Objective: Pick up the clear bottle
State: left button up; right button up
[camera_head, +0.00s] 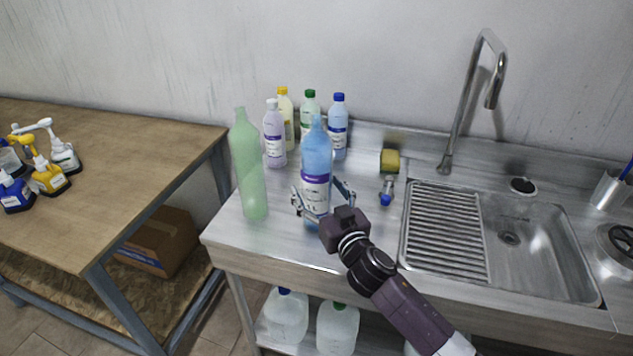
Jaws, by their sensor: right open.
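A see-through blue bottle (317,155) with a purple and white label stands upright near the front of the steel counter. A taller see-through green bottle (248,165) without a label stands upright to its left. Both let light through, and I cannot tell by clearness alone which one the task names. My right gripper (321,198) is open, with one finger on each side of the blue bottle's lower part. I cannot tell whether the fingers touch it. The gripper hides part of the bottle's base. My left gripper is not in view.
Several capped bottles (274,135) stand behind, near the wall. A sponge (390,161) and a small blue-tipped item (387,192) lie to the right, before the sink (530,245) and faucet (472,95). A wooden table (120,170) with spray bottles (48,172) is at left.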

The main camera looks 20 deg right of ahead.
jog(key=shift+w, duration=0.35)
jog(key=shift+c, duration=0.3)
jog(key=c, duration=0.5)
jog(key=shift+c, duration=1.4)
jog(key=c, duration=0.4)
jog(key=shift+r, duration=0.7)
notch_tip(320, 180, up, 18)
jog(key=shift+p, duration=0.5)
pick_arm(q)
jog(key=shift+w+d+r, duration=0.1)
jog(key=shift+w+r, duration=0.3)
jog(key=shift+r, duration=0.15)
pick_arm(e)
jog(key=s+f, duration=0.7)
jog(key=s, duration=0.4)
jog(key=s+f+m+h, duration=0.1)
jog(key=s+f, duration=0.7)
jog(key=s, duration=0.4)
jog(key=shift+a+h, duration=0.3)
jog(key=shift+a, duration=0.15)
jog(key=shift+s, duration=0.1)
